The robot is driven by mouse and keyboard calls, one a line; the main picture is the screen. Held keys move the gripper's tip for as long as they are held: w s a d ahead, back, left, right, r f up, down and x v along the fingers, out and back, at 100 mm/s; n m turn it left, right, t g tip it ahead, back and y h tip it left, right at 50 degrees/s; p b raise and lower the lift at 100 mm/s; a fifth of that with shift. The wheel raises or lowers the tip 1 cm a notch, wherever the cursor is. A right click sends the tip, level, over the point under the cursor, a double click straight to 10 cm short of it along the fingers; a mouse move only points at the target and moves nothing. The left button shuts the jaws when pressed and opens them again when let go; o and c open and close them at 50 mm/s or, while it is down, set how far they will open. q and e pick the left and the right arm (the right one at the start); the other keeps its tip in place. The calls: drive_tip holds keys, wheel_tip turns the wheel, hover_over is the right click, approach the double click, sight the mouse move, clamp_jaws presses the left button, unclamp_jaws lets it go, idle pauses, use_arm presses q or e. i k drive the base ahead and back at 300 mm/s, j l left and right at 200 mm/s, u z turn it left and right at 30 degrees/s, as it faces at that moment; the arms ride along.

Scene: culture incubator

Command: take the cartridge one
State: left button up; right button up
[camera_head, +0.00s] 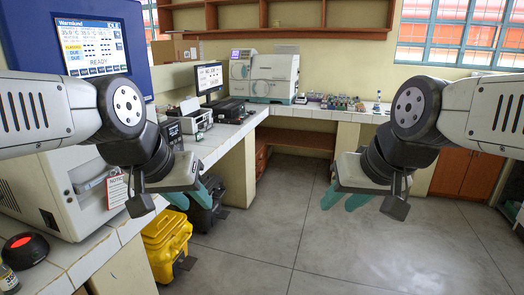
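I cannot make out a cartridge for certain in the head view. Small items (340,102) stand on the far bench, too small to tell apart. My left gripper (189,197) hangs at the left, in front of the bench's edge, with its teal fingers apart and nothing seen between them. My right gripper (345,198) hangs right of the middle over open floor, also with its teal fingers apart and empty. Both are far from the back bench.
A large incubator with a lit screen (92,45) stands on the tiled left bench (95,256). A yellow bin (166,245) stands beside that bench. White instruments (272,75) stand at the back corner. A red button (22,243) is at lower left. The middle floor is clear.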

sight(245, 116)
drive_tip(key=i, duration=2.45)
drive_tip(key=i+l+u, duration=0.1)
drive_tip(key=i, duration=1.15)
drive_tip(key=i+l, duration=0.1)
drive_tip(key=i, duration=1.1)
